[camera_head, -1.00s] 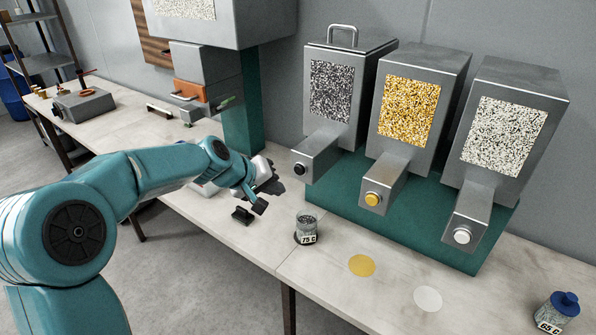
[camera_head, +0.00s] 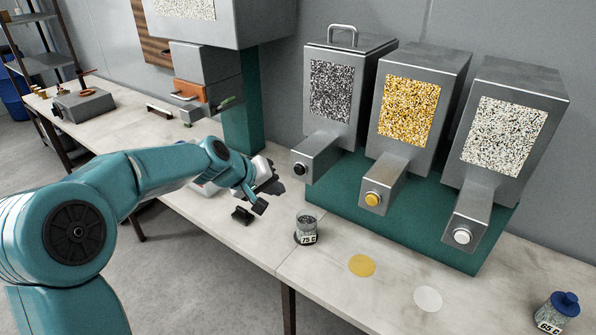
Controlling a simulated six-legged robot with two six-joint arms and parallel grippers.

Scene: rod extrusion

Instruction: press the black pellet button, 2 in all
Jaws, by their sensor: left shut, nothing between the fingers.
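The black pellet button (camera_head: 299,169) is on the end of the chute under the left dispenser (camera_head: 331,92), whose window shows dark grey pellets. My left gripper (camera_head: 274,187) is shut and empty, just left of the black button and a little lower in the picture. A small gap shows between its fingertips and the button. A glass jar (camera_head: 306,228) labelled 75 C stands on the table below the chute, with dark pellets in it. My right gripper is not in view.
A yellow button (camera_head: 373,199) and a white button (camera_head: 462,236) are on the neighbouring dispensers. Yellow (camera_head: 361,265) and white (camera_head: 428,299) discs mark the table. A small black holder (camera_head: 242,215) lies below my gripper.

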